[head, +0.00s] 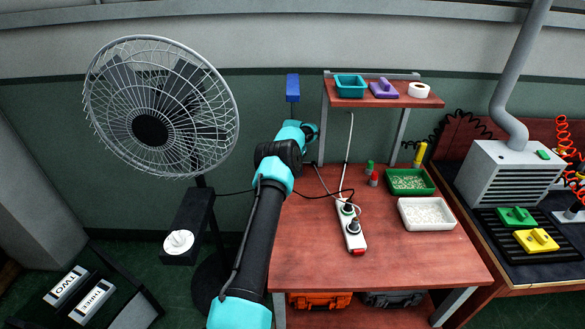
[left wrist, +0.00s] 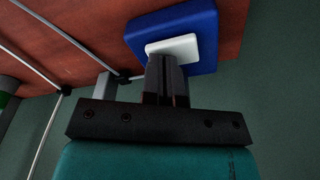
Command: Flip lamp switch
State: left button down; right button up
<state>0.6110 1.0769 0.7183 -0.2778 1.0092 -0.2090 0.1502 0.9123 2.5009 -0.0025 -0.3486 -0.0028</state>
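A blue switch box (head: 292,86) shows in the head view against the green wall, left of the small shelf. In the left wrist view a blue block (left wrist: 185,30) carries a white rocker plate (left wrist: 172,46). My left gripper (left wrist: 165,60) has its fingers together, right at the lower edge of the white plate; whether they touch it I cannot tell. In the head view my left arm reaches up toward the blue box, and its fingertips are hidden there. My right gripper is not in view. No lamp can be made out.
A fan (head: 150,128) stands left of my arm. A red-brown table (head: 325,265) holds a power strip (head: 351,230) with cords, a green tray (head: 430,190) and a white tray (head: 450,223). A shelf (head: 350,101) with small items stands behind. A grey vent box (head: 480,165) is at right.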

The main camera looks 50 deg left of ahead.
pick_arm(q)
jog(key=shift+f, duration=0.15)
jog(key=shift+r, duration=3.5)
jog(key=shift+f, duration=0.1)
jog(key=shift+f, duration=3.05)
